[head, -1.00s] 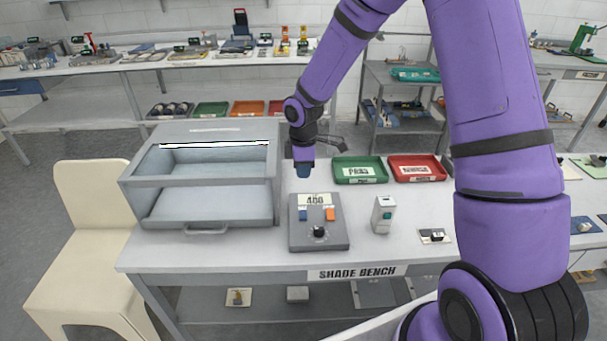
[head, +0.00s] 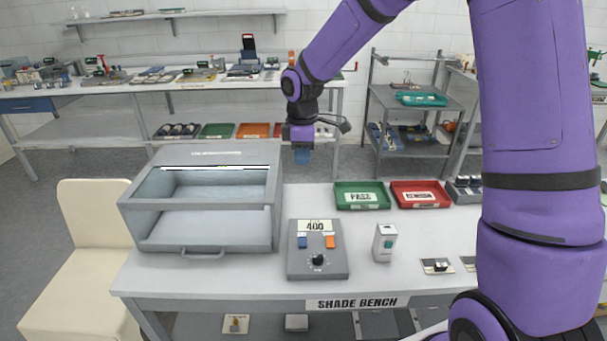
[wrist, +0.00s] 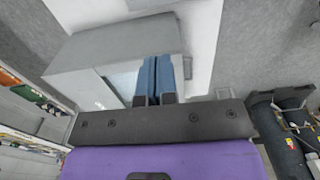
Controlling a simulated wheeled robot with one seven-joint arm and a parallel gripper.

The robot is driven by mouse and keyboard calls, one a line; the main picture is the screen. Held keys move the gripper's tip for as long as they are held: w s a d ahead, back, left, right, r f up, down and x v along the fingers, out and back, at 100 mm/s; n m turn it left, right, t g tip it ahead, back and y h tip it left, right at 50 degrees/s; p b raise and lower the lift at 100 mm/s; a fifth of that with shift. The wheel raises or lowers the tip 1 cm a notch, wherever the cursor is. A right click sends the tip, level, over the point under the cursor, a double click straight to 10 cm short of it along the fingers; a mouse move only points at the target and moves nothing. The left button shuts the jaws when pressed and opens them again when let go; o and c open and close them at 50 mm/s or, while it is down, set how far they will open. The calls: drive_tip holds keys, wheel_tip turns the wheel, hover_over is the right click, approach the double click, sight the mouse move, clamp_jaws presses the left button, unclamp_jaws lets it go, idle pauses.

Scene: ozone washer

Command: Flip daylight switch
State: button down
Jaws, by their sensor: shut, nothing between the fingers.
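No switch has a readable "daylight" label. A grey control box (head: 318,264) on the shade bench (head: 240,277) has a blue button (head: 302,242), an orange button (head: 330,241), a black knob (head: 318,260) and a "400" display (head: 315,226). A small switch plate (head: 436,266) lies on the bench to the right; its lever position is too small to tell. My gripper (head: 302,156) is shut and empty, hanging above and behind the control box, touching nothing. Its blue fingers also show together in the wrist view (wrist: 153,78).
A grey open-fronted cabinet (head: 205,246) stands left of the control box. A small white device (head: 385,242) stands to its right. Green (head: 362,206) and red (head: 420,206) trays sit at the back. A cream chair (head: 85,240) is at the bench's left end.

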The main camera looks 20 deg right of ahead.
drive_tip(key=shift+w+d+r, duration=0.1)
drive_tip(key=shift+w+r, duration=0.1)
drive_tip(key=shift+r, duration=0.95)
drive_tip(key=s+d+r+m+t+h, duration=0.1)
drive_tip(key=s+d+r+m, duration=0.15)
drive_tip(key=s+r, duration=0.45)
drive_tip(key=s+d+r+m+t, duration=0.1)
drive_tip(key=s+d+r+m, duration=0.1)
drive_tip(key=s+r+m, duration=0.35)
drive_tip(key=s+d+r+m+t, duration=0.1)
drive_tip(key=s+d+r+m, duration=0.1)
drive_tip(key=s, duration=0.8)
drive_tip(key=s+d+r+m+t+y, duration=0.1)
drive_tip(key=s+m, duration=0.3)
drive_tip(key=s, duration=0.5)
drive_tip(key=shift+s+d+r+t, duration=0.45)
drive_tip(key=shift+r+t, duration=0.15)
drive_tip(key=shift+t, duration=0.1)
